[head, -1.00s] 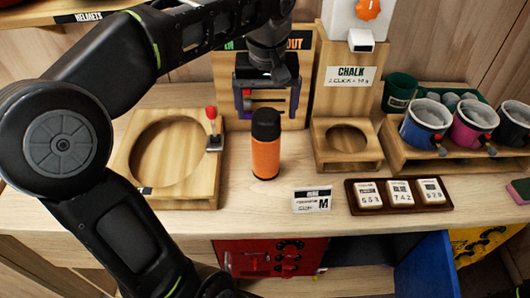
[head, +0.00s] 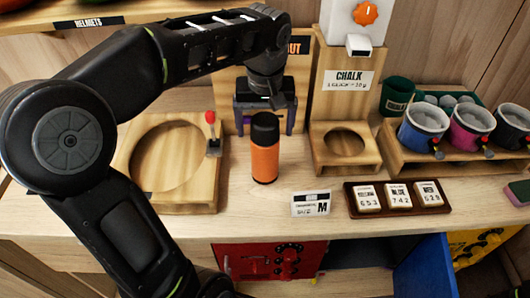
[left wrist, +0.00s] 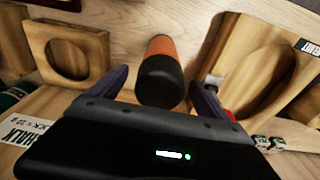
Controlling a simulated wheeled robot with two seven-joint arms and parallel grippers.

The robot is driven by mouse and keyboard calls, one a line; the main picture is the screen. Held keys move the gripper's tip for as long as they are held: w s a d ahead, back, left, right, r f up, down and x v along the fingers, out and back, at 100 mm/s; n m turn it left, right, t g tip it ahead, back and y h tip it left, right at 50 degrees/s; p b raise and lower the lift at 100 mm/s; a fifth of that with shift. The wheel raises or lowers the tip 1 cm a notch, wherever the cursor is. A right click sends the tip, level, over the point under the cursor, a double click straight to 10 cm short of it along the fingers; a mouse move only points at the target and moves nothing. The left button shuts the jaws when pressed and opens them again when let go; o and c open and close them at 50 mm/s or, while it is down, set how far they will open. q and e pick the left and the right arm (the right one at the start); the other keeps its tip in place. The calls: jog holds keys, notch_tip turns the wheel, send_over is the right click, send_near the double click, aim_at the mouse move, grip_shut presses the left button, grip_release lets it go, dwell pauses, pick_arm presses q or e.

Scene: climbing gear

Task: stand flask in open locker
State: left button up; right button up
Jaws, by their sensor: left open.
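The flask (head: 265,150) is orange with a black cap and stands upright on the wooden counter. In the left wrist view the flask (left wrist: 162,72) lies ahead, between my left gripper's spread fingers. My left gripper (head: 265,120) is open, behind and above the flask in the head view; I cannot tell if it touches. Its fingers also show in the left wrist view (left wrist: 160,95). The open locker (head: 355,255) is a dark compartment below the counter, with its blue door (head: 428,268) swung out to the right. My right gripper is not in view.
A wooden stand with a round hole (head: 190,200) and a red-knobbed lever (head: 212,130) is left of the flask. The chalk stand (head: 345,165) is right. A size card (head: 311,203) and a tray of number tiles (head: 445,205) lie in front. A closed red locker (head: 270,262) is below.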

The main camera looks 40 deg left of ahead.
pick_arm(q)
jog(key=f, duration=0.3)
jog(key=shift+w+a+f, duration=0.15)
jog(key=shift+w+f, duration=0.05)
jog(key=shift+c, duration=0.5)
grip_shut()
dwell(0.7)
